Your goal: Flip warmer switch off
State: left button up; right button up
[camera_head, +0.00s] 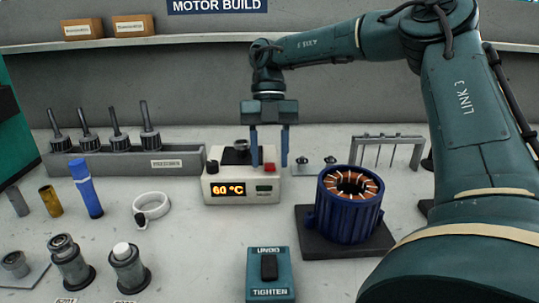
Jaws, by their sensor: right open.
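The warmer (229,202) is a cream box at the middle of the bench, with a lit orange display (229,189) that reads about 60 °C. A small red piece (269,167), which looks like its switch, stands at the top right of the box. A small green panel (264,189) is on the front below it. My right gripper (269,163) points down over the right part of the warmer. Its two blue fingers are apart with nothing between them, and the red piece shows between their tips. I cannot tell whether the fingers touch the warmer. My left gripper is not in view.
A blue motor stator (328,210) stands on a dark plate to the right. A teal UNDO/TIGHTEN switch box (268,290) is in front. A grey rack (180,160) of shafts is at the back left. A blue tube (86,189) and white ring clamp (151,208) stand left.

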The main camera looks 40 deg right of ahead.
grip_shut()
jog(key=t+h+b, duration=0.1)
jog(key=t+b, duration=0.1)
jog(key=b, duration=0.1)
jog(key=shift+s+a+h, duration=0.3)
jog(key=shift+h, duration=0.1)
jog(key=shift+s+a+t+h+b, duration=0.15)
jog(key=shift+t+h+b, duration=0.25)
jog(key=shift+t+b, duration=0.3)
jog(key=shift+r, duration=0.15)
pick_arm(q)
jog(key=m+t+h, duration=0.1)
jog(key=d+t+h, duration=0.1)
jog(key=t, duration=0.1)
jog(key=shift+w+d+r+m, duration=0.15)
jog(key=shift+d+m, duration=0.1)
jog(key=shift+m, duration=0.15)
pick_arm(e)
grip_release()
